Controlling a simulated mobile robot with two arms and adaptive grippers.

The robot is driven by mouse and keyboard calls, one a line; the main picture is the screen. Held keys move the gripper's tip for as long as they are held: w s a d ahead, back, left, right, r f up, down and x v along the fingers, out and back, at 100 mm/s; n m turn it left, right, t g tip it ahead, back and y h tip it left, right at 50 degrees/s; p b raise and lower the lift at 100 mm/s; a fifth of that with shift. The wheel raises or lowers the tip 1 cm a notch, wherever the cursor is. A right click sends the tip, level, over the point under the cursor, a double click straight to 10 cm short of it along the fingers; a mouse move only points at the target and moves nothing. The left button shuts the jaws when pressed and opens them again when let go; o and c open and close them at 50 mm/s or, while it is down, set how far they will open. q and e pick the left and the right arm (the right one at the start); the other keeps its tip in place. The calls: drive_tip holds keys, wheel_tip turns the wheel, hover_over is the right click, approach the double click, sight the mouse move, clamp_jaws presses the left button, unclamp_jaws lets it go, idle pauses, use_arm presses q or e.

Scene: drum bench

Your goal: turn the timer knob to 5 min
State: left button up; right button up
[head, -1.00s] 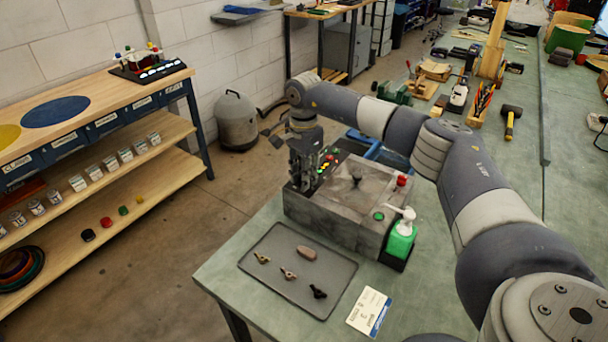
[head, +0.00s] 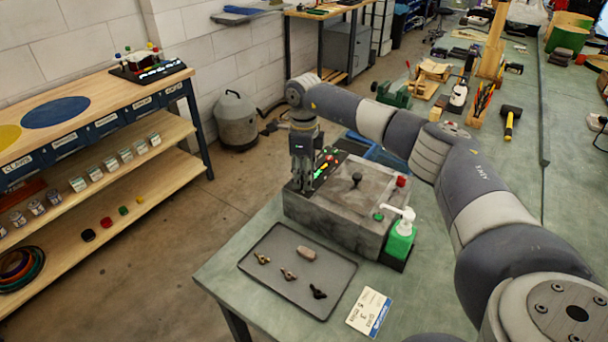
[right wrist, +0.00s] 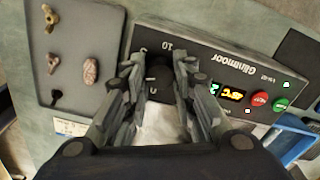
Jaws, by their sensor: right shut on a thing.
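The grey drum machine (head: 345,230) stands on the green bench. My right gripper (head: 302,186) comes down over the panel. Its fingers stand on either side of the knob and are shut on it. The fingers hide part of the dial marks. My left gripper is not in view.
A dark tray (head: 340,270) with several small parts lies in front of the machine. A green pump bottle (head: 399,241) stands at its right corner. A printed card (head: 369,311) lies near the bench edge. My right arm spans the space above the bench.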

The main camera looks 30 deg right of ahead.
drive_tip(key=m, duration=0.5)
drive_tip(key=shift+w+r+m+p, duration=0.1)
drive_tip(key=shift+r+m+p, duration=0.1)
drive_tip(key=shift+m+p, duration=0.1)
drive_tip(key=m, duration=0.4)
drive_tip(key=shift+m, duration=0.4)
drive_tip(key=shift+w, duration=0.1)
drive_tip(key=o, duration=0.9)
drive_tip(key=shift+o, duration=0.9)
drive_tip(key=shift+f, duration=0.1)
wheel_tip(320, 180, up, 12)
